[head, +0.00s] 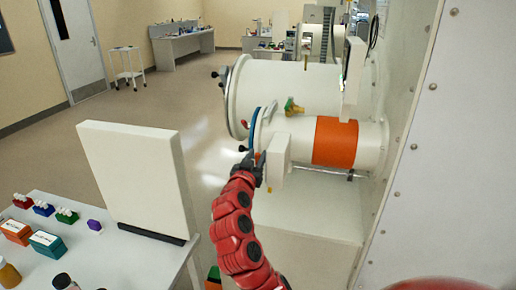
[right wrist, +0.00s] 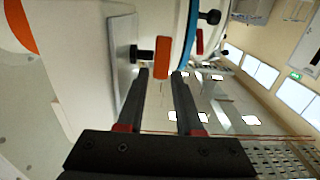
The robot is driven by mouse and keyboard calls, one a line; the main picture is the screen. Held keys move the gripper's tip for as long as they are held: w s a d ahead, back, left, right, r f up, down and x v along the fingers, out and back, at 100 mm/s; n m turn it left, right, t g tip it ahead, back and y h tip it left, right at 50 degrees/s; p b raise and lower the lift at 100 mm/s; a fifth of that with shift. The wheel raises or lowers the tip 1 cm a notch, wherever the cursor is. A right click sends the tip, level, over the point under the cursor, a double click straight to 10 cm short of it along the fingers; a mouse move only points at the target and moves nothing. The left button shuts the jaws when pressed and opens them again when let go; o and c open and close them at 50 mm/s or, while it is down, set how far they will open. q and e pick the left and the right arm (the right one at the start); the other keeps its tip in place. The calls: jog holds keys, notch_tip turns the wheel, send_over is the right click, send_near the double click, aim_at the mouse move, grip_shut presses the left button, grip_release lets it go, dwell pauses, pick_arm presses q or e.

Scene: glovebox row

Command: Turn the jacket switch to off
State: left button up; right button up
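The switch is a small orange handle on a dark stem (right wrist: 162,58), standing out from a grey plate on a white box (right wrist: 92,50) in the right wrist view. In the head view the white box (head: 279,152) sits beside the smaller white cylinder with an orange band, and a bit of the orange handle (head: 258,156) shows at its left side. My right gripper (right wrist: 161,74) is open, with its two fingertips just short of or around the handle; I cannot tell whether they touch it. It also shows in the head view (head: 249,160). No switch marking is readable. My left gripper is out of view.
A large white cylinder (head: 290,88) with black knobs lies behind the small one (head: 374,143). A glovebox wall (head: 450,150) closes off the right. A bench (head: 120,255) with a white panel (head: 134,180) and bottles stands at left. The floor beyond is open.

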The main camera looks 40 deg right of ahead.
jog(key=shift+x, duration=0.95)
grip_shut()
jog(key=shift+w+d+f+g+y+b, duration=0.1)
jog(key=shift+g+y+b, duration=0.1)
jog(key=shift+g+y, duration=0.2)
jog(key=shift+w+f+g+y+b, duration=0.1)
jog(key=shift+g+y+b, duration=0.05)
jog(key=shift+g+y, duration=0.2)
grip_release()
